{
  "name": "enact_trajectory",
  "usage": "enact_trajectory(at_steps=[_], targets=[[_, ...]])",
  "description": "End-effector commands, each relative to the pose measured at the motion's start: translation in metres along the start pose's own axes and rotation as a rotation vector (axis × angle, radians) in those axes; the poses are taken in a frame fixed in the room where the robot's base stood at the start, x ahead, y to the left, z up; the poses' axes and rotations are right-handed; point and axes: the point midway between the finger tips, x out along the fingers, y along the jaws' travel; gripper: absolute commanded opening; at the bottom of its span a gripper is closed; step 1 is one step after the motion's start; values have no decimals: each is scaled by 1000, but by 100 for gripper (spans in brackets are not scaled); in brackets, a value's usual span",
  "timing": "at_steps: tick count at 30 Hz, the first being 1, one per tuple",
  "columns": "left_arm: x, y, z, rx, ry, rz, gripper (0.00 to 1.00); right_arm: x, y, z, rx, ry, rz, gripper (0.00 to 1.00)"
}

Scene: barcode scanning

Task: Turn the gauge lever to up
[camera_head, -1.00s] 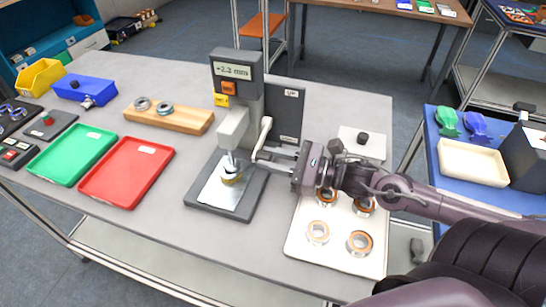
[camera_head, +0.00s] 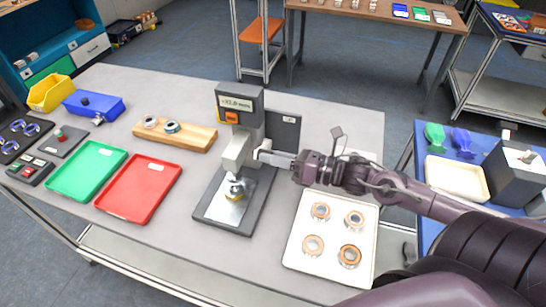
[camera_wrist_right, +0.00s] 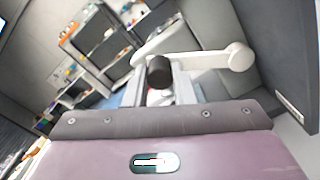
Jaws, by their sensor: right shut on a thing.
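The gauge (camera_head: 240,103) stands upright on a dark base near the middle of the table, its display lit but hard to read. Its pale lever (camera_wrist_right: 205,62) shows in the wrist view, running from a round pivot at the right to a dark knob (camera_wrist_right: 159,72) at the left. My right gripper (camera_head: 264,156) is shut on the lever at the gauge's right side; the fingers partly hide it in the head view. A metallic ring part (camera_head: 236,190) sits on the gauge's plate below the measuring head. My left gripper is not in view.
A white tray (camera_head: 327,262) with several copper-coloured rings lies below my right arm. A red tray (camera_head: 138,190), a green tray (camera_head: 87,172) and a wooden block (camera_head: 184,139) with rings lie left of the gauge. A dark panel (camera_head: 283,132) stands behind the lever.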

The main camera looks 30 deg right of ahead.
Motion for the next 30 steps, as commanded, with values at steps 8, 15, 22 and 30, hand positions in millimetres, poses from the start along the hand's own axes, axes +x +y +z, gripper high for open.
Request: enact_trajectory(at_steps=[8,15,22,30], targets=[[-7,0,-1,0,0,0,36,0,0,6,63,0,-1,0],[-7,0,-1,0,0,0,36,0,-1,7,70,-2,0,0],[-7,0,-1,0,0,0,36,0,0,8,69,-3,0,30],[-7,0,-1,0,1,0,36,0,0,7,68,-1,0,45]])
